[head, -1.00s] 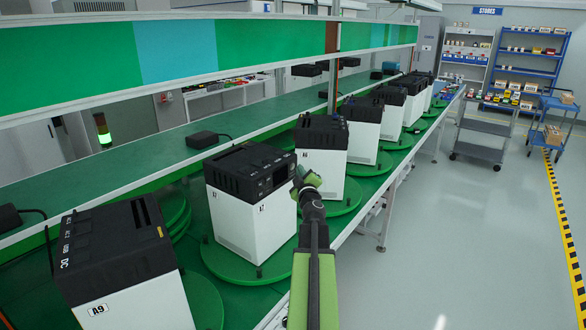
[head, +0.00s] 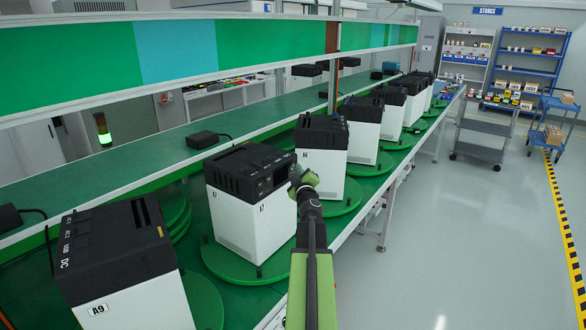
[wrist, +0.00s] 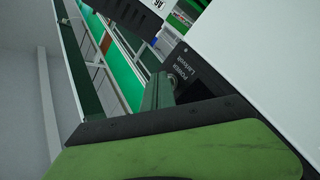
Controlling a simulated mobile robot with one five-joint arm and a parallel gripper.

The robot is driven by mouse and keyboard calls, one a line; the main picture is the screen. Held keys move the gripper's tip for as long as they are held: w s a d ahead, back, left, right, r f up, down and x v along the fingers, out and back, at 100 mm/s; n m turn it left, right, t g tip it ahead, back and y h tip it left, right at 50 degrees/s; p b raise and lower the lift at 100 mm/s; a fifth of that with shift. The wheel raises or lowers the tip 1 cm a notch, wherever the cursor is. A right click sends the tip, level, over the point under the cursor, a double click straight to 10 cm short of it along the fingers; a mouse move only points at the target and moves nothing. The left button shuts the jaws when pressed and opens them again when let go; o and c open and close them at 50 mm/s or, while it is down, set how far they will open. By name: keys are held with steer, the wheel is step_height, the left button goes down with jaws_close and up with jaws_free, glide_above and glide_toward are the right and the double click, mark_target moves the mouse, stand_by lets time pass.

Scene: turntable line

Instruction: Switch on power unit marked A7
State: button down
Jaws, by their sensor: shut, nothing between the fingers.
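The power unit that appears to be marked A7 (head: 232,212) is a white box with a black top, second from the front in the head view. Its small label is hard to read. My gripper (head: 299,182) is shut and empty at the unit's right side, by the black control panel (head: 272,176). I cannot tell whether it touches. In the wrist view a green and black part of my gripper fills the bottom, and a black panel (wrist: 186,72) with lettering like "POWER" lies just beyond the finger. The switch itself is not clear.
The unit marked A9 (head: 130,270) stands nearer, and the A6 unit (head: 321,150) stands just behind. More units stand in line on green turntables (head: 225,262). A shelf panel (head: 90,55) runs above the bench.

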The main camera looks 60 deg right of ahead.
stand_by(0.4)
steer(key=shift+s+a, duration=0.1)
steer(key=shift+s, duration=0.5)
steer(key=shift+s, duration=0.1)
steer(key=s, duration=0.5)
stand_by(0.9)
